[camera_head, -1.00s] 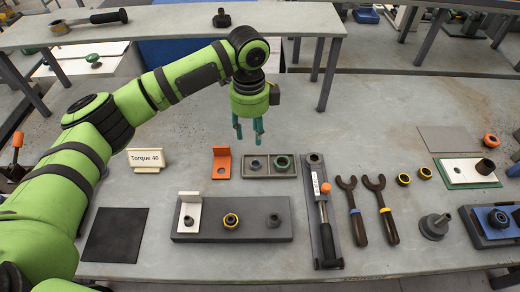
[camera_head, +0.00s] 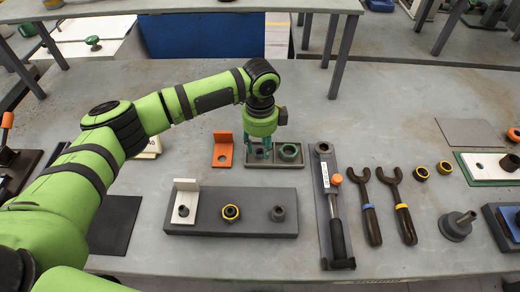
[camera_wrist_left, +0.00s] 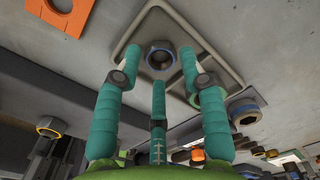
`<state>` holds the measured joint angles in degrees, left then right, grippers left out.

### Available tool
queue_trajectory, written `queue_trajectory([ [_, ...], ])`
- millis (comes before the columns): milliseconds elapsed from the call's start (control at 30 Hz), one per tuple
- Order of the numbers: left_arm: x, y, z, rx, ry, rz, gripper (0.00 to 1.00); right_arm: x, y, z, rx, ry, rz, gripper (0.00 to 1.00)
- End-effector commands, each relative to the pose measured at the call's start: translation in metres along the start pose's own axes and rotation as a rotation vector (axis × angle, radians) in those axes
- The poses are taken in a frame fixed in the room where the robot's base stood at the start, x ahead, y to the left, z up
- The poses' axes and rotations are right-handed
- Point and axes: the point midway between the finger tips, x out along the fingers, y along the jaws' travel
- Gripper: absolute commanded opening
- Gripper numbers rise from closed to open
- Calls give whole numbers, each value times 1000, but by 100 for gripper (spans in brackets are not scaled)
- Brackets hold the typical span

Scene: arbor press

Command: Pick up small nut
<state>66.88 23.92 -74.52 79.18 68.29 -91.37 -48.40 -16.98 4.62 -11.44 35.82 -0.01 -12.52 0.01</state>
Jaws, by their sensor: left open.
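The small nut (camera_wrist_left: 160,57) is a dark hex nut with a bluish rim. It sits in the left compartment of a shallow grey tray (camera_head: 274,166). In the left wrist view it lies between and beyond my left fingertips, which are apart. My left gripper (camera_head: 258,155) is open and empty, pointing down over this compartment. A larger green ring-like nut (camera_head: 289,151) sits in the right compartment. My right gripper is not in view.
An orange angled bracket (camera_head: 223,150) stands just left of the tray. A torque wrench (camera_head: 335,212) in its holder lies to the right. The table behind the tray is clear.

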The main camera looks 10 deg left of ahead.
Motion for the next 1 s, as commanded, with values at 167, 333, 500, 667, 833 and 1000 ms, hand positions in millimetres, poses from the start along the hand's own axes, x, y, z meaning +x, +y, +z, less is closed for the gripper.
queue_trajectory([
  [167, 14, 0, 0, 0, 1, -1, 41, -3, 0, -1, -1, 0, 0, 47],
  [333, 15, 0, 0, 1, 0, -1, 41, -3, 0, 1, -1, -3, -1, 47],
  [500, 15, 0, 0, 1, 0, -1, 0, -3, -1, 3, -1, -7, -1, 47],
  [667, 15, 0, 0, 1, 0, -1, 0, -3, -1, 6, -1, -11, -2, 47],
  [833, 14, 0, 0, 0, 0, -1, 0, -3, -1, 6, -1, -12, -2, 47],
  [1000, 7, 0, 0, 1, 1, -2, 0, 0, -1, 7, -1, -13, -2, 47],
])
